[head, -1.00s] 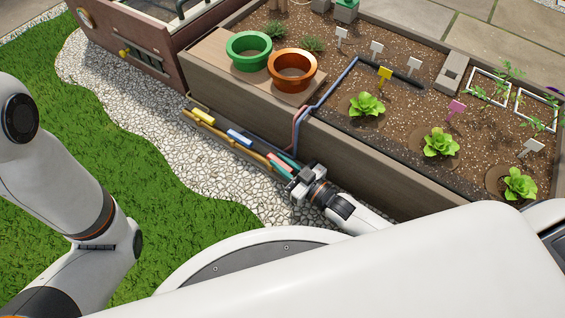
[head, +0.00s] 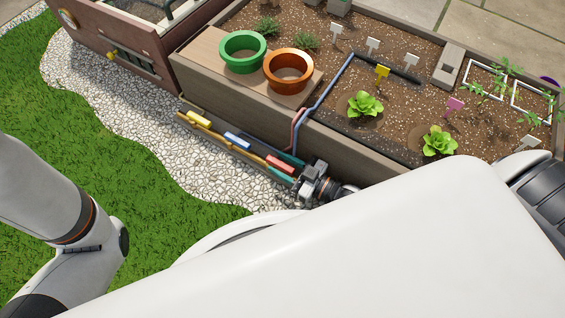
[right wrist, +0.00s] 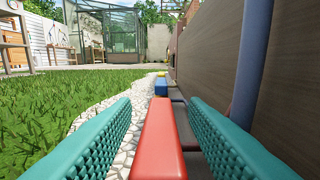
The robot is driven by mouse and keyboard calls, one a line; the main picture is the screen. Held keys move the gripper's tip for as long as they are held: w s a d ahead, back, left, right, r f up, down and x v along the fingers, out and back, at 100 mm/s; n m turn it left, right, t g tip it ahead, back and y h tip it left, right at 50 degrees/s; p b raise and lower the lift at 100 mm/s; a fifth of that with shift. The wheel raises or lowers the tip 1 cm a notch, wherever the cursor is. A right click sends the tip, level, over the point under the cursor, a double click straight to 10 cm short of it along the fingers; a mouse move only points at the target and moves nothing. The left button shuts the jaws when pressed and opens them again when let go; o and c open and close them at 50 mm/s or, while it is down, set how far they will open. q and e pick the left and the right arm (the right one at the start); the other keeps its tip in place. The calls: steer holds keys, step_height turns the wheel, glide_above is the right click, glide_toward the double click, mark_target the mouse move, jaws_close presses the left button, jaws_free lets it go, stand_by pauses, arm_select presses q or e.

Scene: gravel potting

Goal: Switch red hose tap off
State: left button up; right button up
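The red hose tap handle (head: 280,164) is a short red bar on the rail along the planter's side, nearest my right gripper in the row of coloured taps. My right gripper (head: 286,168) has its teal fingers apart, one on each side of the red bar. In the right wrist view the red bar (right wrist: 157,138) lies lengthwise between the fingers, with a visible gap on both sides. The gripper is open and not closed on it. Its far end under the gripper is hidden. My left gripper is out of view.
Blue (head: 238,140) and yellow (head: 199,119) tap handles follow along the same rail. The planter wall (head: 235,105) rises close beside it, with hoses (head: 299,122) coming down. Pale gravel (head: 150,135) and grass (head: 120,185) are open on the other side.

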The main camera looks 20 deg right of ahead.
steer(key=shift+s, duration=0.1)
steer(key=p+v, duration=0.5)
steer(key=v, duration=0.5)
steer(key=shift+s+d+r, duration=0.15)
steer(key=shift+d, duration=0.05)
steer(key=shift+s+d, duration=0.4)
steer(key=shift+s, duration=0.2)
